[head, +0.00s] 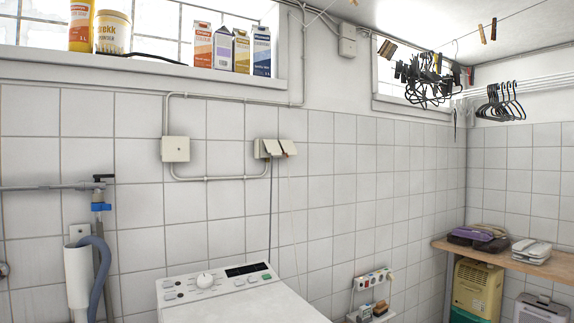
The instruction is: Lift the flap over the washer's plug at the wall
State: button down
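A double wall socket (259,149) is mounted on the tiled wall, above the right part of the washer (235,300). It has two beige flaps, a left flap (272,147) and a right flap (288,147). Both stick out at a slant from the wall. A dark cord (270,215) hangs straight down from under the left flap towards the back of the washer. A thin pale cord (292,225) runs down from under the right flap. The plugs themselves are too small or covered to make out. My gripper is not in view.
A junction box (175,149) and conduit are left of the socket. A white power strip (373,279) sits lower right above a small shelf. A wooden counter (510,260) is at the right. Cartons (221,47) stand on the window ledge. The wall around the socket is clear.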

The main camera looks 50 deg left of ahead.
aim_at(273, 146)
jog(key=i+u, duration=0.45)
jog(key=i+l+u, duration=0.1)
jog(key=i+u, duration=0.4)
jog(key=i+l+u, duration=0.25)
jog(key=u, duration=0.2)
jog(key=i+l, duration=0.05)
jog(key=i, duration=0.05)
